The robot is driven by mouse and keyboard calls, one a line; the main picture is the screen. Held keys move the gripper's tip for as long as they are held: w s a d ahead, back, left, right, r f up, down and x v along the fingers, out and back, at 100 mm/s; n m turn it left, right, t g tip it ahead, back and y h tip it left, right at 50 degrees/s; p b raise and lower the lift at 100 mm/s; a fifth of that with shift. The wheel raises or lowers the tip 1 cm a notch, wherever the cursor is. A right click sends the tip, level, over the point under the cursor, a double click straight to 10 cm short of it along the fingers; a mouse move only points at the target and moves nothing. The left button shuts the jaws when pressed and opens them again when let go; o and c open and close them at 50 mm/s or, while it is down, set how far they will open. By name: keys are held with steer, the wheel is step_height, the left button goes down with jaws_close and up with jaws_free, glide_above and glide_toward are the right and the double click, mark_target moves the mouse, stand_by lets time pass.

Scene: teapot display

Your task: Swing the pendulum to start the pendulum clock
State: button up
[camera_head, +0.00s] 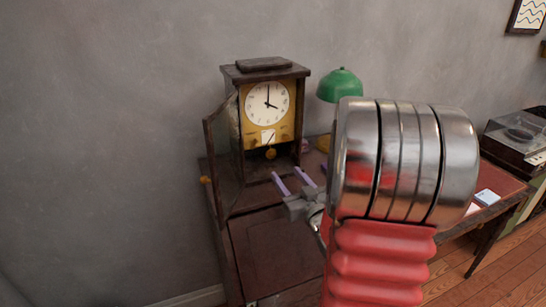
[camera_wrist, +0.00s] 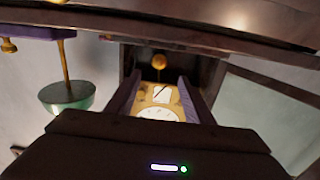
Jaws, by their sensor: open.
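The pendulum clock (camera_head: 246,88) is a dark wooden case with a white dial on a gold plate, standing on the desk against the wall. Its glass door (camera_head: 221,150) hangs open to the left. The pendulum's round gold bob (camera_head: 270,153) hangs below the dial; the wrist view, upside down, shows the bob (camera_wrist: 158,61) too. My gripper (camera_head: 285,171) is open, with two purple fingers pointing at the clock's lower opening. In the wrist view the bob appears between the fingers' lines, beyond the tips. Nothing is between the fingers; the exact gap to the bob cannot be told.
A green-shaded lamp (camera_head: 341,84) stands right of the clock, partly behind my arm; it also shows in the wrist view (camera_wrist: 68,96). The desk (camera_head: 275,258) has bare room in front of the clock. A record player (camera_head: 518,135) is at far right.

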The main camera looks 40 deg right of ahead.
mark_target(271, 155)
steer(key=x, duration=1.2)
steer(key=shift+c, duration=0.6)
jaws_close()
